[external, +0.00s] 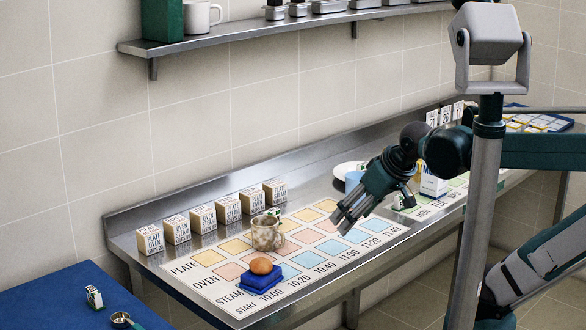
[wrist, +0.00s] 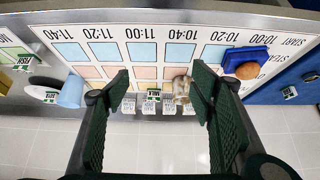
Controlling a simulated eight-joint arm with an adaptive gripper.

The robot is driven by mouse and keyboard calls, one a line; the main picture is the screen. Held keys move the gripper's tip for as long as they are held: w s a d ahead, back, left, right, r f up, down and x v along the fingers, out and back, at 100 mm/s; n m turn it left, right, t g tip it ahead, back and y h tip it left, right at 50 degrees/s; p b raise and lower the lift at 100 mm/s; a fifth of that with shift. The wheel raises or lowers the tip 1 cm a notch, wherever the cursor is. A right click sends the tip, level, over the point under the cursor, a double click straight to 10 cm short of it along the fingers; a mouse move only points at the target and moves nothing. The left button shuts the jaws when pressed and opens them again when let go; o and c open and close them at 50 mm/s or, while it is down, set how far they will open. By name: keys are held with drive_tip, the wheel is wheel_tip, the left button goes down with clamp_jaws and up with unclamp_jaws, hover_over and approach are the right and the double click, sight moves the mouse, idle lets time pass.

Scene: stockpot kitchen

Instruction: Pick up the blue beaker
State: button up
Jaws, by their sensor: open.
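The blue beaker (external: 353,180) is light blue and stands on the steel counter behind my gripper in the external view, partly hidden by it. In the wrist view the beaker (wrist: 70,92) is at the left, outside the left finger and beside a white plate (wrist: 38,92). My gripper (external: 343,214) is open and empty, tilted down above the printed grid on the counter. In the wrist view my gripper (wrist: 159,76) has its two dark green fingers spread wide, with nothing held between them.
A speckled mug (external: 266,235) stands on the grid mat (external: 215,283). A brown round item (external: 261,266) sits on a blue block (external: 259,280). Several labelled boxes (external: 228,209) line the back. A wall shelf (external: 240,34) hangs above. A small carton (external: 433,185) stands right of my gripper.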

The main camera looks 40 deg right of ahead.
drive_tip(key=w+d+r+m+g+h+p, duration=0.2)
drive_tip(key=w+d+r+m+p, duration=0.45)
drive_tip(key=w+d+r, duration=0.35)
drive_tip(key=m+g+h+p, duration=0.2)
drive_tip(key=m+g+p, duration=0.3)
drive_tip(key=m+p, duration=0.7)
approach(355, 173)
drive_tip(key=shift+n+h, duration=0.3)
drive_tip(key=shift+n, duration=0.35)
drive_tip(key=shift+s+d+f+p, duration=0.15)
drive_tip(key=shift+s+f, duration=0.25)
drive_tip(key=shift+f, duration=0.85)
drive_tip(key=shift+s+a+f+p, duration=0.1)
drive_tip(key=shift+s+f+p, duration=0.25)
drive_tip(key=shift+f, duration=0.95)
drive_tip(key=shift+s+d+f+p, duration=0.1)
drive_tip(key=shift+s+f, duration=0.35)
drive_tip(key=shift+f, duration=0.8)
drive_tip(key=shift+x, duration=1.25)
